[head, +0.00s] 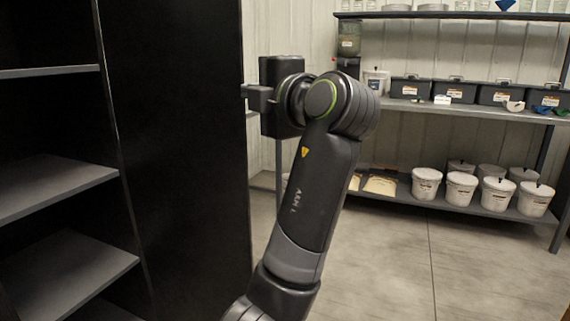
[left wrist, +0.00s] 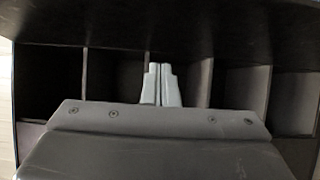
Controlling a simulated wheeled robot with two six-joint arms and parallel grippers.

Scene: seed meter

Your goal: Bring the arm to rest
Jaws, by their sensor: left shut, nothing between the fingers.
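My left arm rises through the middle of the head view, bent at a joint with a green ring. My left gripper (head: 250,92) is at the arm's upper end, pointing left, close in front of the tall black cabinet side (head: 185,150). I cannot tell from the head view whether it touches that panel. In the left wrist view the two pale fingers (left wrist: 161,84) are together, with nothing between them. My right gripper is not in view.
Dark shelves (head: 60,185) stand at the left. A row of dark compartments (left wrist: 115,75) shows in the left wrist view. At the back right, a rack holds dark bins (head: 411,88) and several white buckets (head: 461,190). The concrete floor (head: 390,265) right of my arm is clear.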

